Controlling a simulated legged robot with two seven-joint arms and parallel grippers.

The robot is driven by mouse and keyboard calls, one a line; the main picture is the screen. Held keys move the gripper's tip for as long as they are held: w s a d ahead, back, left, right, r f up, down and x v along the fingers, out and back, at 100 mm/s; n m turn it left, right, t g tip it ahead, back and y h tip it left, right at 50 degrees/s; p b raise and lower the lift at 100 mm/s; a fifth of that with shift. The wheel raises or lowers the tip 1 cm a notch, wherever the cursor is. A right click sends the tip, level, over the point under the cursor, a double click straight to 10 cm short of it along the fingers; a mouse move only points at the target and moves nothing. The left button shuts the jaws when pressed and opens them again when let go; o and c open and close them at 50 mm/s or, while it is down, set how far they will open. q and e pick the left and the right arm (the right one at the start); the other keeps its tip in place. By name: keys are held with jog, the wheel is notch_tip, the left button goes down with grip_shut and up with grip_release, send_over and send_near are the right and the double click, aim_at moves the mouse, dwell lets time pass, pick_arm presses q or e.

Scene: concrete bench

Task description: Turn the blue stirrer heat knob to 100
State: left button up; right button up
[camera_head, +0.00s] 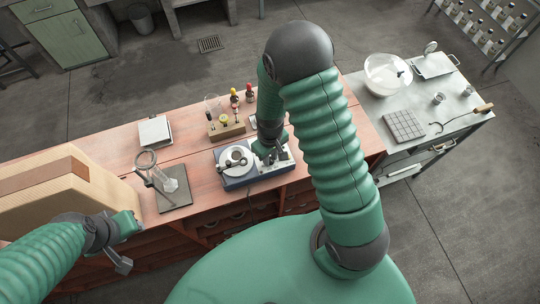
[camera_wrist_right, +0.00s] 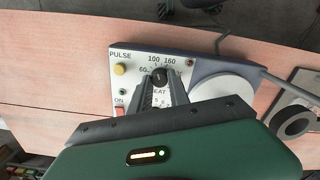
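The blue stirrer (camera_head: 238,182) stands on the wooden bench, with a round white plate on its left side. The right wrist view shows its white panel (camera_wrist_right: 122,85), with the labels PULSE, ON, 60, 100 and 160. The black heat knob (camera_wrist_right: 160,75) sits below the 100 and 160 marks; its exact setting is too small to read. My right gripper (camera_head: 271,158) is over the panel. In the wrist view its fingers (camera_wrist_right: 160,84) flank the knob; whether they touch it is unclear. My left gripper (camera_head: 124,264) is at the lower left, away from the stirrer.
A yellow button (camera_wrist_right: 120,69) and a red switch (camera_wrist_right: 119,111) sit left of the knob. Behind the stirrer stands a wooden rack (camera_head: 226,131) with small bottles. A flask stand (camera_head: 172,196) is to the left, beside a large tan case (camera_head: 60,190). A metal side table (camera_head: 440,115) is right.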

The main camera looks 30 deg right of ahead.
grip_shut()
jog(key=shift+n, duration=0.3)
jog(key=o, duration=0.8)
grip_release()
jog(key=shift+c, duration=0.2)
jog(key=shift+r, duration=0.1)
notch_tip(320, 180, up, 17)
jog(key=b, duration=0.1)
jog(key=shift+f, duration=0.2)
